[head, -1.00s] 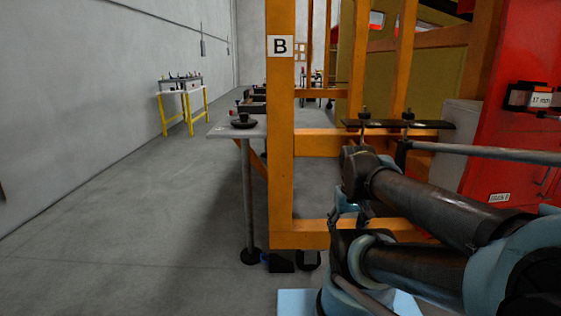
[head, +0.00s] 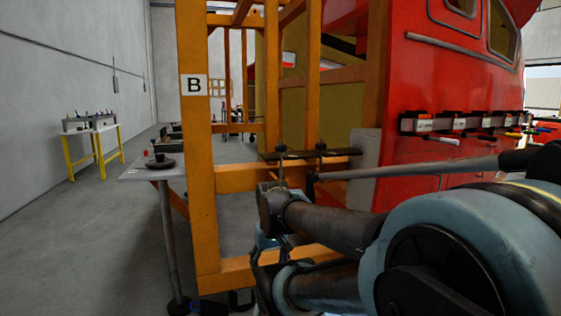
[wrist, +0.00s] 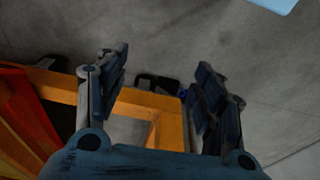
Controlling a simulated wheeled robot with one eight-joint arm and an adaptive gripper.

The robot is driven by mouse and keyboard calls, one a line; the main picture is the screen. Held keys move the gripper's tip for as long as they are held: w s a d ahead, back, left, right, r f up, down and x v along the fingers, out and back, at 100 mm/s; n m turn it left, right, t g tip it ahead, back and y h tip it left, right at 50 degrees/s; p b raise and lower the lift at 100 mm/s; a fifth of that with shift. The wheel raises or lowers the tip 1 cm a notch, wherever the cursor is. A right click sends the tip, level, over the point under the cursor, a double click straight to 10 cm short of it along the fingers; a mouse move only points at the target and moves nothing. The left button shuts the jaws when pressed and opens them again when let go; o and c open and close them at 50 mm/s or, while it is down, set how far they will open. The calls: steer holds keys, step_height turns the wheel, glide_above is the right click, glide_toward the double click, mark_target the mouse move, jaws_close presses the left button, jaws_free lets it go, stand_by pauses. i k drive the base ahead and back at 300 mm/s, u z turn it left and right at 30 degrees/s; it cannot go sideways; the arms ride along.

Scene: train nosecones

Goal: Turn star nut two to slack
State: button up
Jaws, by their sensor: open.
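Two small dark upright knobs stand on a black bar (head: 345,154) across the orange frame, a left knob (head: 281,151) and a right knob (head: 320,147). They may be star nuts, but I cannot tell which is number two or how tight they are. My gripper (wrist: 162,78) is open and empty in the wrist view, fingers spread over the grey floor and an orange beam. No nut shows between its fingers. In the head view my arm hides most of it, low in front of the frame.
The orange frame (head: 199,180) marked B stands close ahead. A small table (head: 140,175) holds a dark round piece. The red nosecone (head: 440,75) carries a tool rack (head: 455,124) on the right. Open floor lies left, towards a yellow-legged bench (head: 97,150).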

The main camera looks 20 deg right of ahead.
mark_target(280, 150)
steer(key=z, duration=0.75)
steer(key=k, duration=1.25)
steer(key=u, duration=0.7)
steer(key=i, duration=1)
